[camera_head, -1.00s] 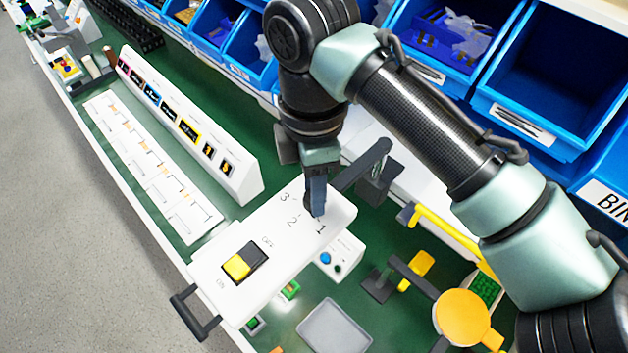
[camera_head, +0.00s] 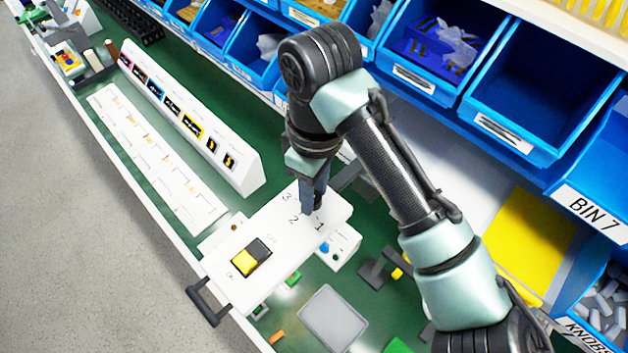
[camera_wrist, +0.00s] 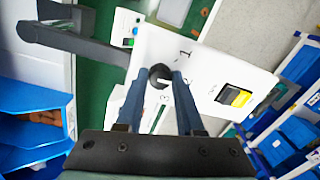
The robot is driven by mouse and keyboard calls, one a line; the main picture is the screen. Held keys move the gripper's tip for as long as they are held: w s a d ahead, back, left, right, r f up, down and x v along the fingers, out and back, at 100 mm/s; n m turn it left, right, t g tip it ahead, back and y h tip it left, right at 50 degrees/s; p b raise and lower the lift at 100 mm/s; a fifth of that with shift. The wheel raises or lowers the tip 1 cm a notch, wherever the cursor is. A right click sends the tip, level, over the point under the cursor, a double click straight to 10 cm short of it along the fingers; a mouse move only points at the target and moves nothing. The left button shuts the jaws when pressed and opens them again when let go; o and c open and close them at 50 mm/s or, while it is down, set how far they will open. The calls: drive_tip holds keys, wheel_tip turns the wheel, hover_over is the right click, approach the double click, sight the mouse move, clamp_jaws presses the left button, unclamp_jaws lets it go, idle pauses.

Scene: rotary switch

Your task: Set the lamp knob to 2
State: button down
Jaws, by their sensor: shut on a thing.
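The white lamp panel (camera_head: 240,290) carries the printed numbers 1, 2 and 3 and a black-and-yellow rocker switch (camera_head: 250,258). The knob (camera_wrist: 160,71) is round and dark with a small pale mark; I cannot tell exactly which number the mark points to. My gripper (camera_head: 307,210) reaches down to the panel beside the numbers. In the wrist view its two fingers (camera_wrist: 160,78) lie on either side of the knob and are shut on it. In the head view the fingers hide the knob.
A dark handle (camera_head: 208,303) sticks out at the panel's near end. A white box with coloured buttons (camera_head: 340,248) stands right of the panel. A grey tray (camera_head: 332,318) lies on the green bench. Blue bins (camera_head: 540,85) line the back.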

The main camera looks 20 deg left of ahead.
sight(317, 194)
drive_tip(key=shift+r+m, duration=0.1)
drive_tip(key=shift+m, duration=0.2)
drive_tip(key=c, duration=0.5)
unclamp_jaws()
drive_tip(key=shift+c, duration=0.2)
wheel_tip(317, 194, up, 13)
drive_tip(key=b, duration=0.1)
drive_tip(key=shift+w, duration=0.25)
drive_tip(key=shift+d, duration=0.1)
idle(0.3)
